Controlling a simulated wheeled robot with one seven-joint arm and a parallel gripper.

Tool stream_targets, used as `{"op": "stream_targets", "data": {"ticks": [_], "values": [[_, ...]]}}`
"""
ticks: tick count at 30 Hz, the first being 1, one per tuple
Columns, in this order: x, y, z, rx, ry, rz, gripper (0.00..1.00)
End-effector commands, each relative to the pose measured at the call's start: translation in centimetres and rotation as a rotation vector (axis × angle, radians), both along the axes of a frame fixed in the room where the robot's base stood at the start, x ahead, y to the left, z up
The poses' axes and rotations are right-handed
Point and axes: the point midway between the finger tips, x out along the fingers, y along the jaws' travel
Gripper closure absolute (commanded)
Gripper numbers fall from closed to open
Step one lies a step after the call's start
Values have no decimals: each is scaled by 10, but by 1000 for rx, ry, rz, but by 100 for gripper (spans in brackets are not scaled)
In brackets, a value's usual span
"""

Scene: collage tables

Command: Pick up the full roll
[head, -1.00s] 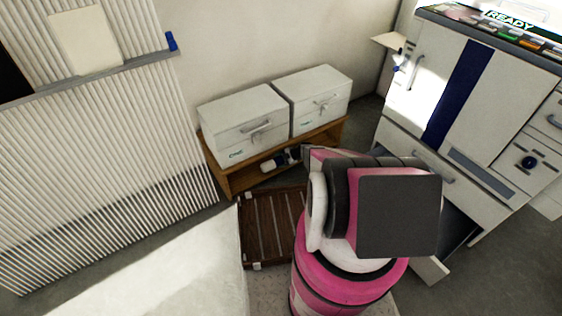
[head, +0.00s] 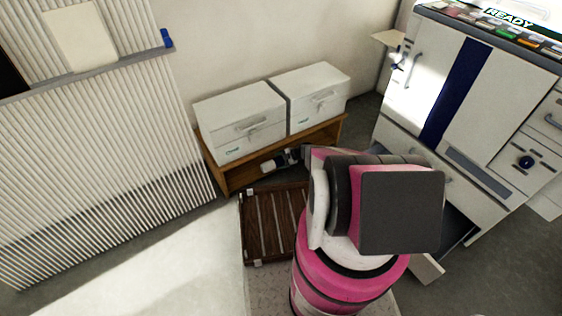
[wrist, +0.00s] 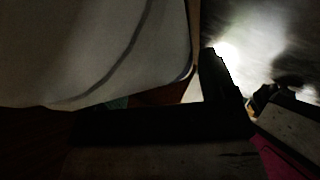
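I cannot identify the full roll for certain. In the head view a small pale object (head: 272,165) shows at the lower shelf opening of the wooden stand, beside dark parts at the end of my arm. My pink, white and black arm hides much of that spot. In the wrist view a large whitish surface with a rounded corner (wrist: 100,45) fills the upper left, very close to the camera. Dark gripper parts (wrist: 222,85) stand along its right and lower side. The view is too dark to show whether the fingers are open or touching it.
Two white drawer boxes (head: 240,120) (head: 312,95) sit on the wooden stand (head: 225,178). A slatted brown pallet (head: 268,225) lies in front. A white machine (head: 490,85) with an open lower drawer stands right. A ribbed panel (head: 90,180) is left; the floor before it looks clear.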

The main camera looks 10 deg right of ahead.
Motion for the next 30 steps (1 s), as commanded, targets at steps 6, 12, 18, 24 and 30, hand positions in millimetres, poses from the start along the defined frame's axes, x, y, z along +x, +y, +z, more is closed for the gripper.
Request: {"op": "stream_targets", "data": {"ticks": [6,12,18,24,30], "values": [[0,0,0,0,0,0,5],[-1,-3,3,0,-1,-1,5],[-8,-25,21,0,-1,-1,5],[-15,-55,44,0,-1,-2,5],[-21,-76,59,1,-1,-1,5]]}}
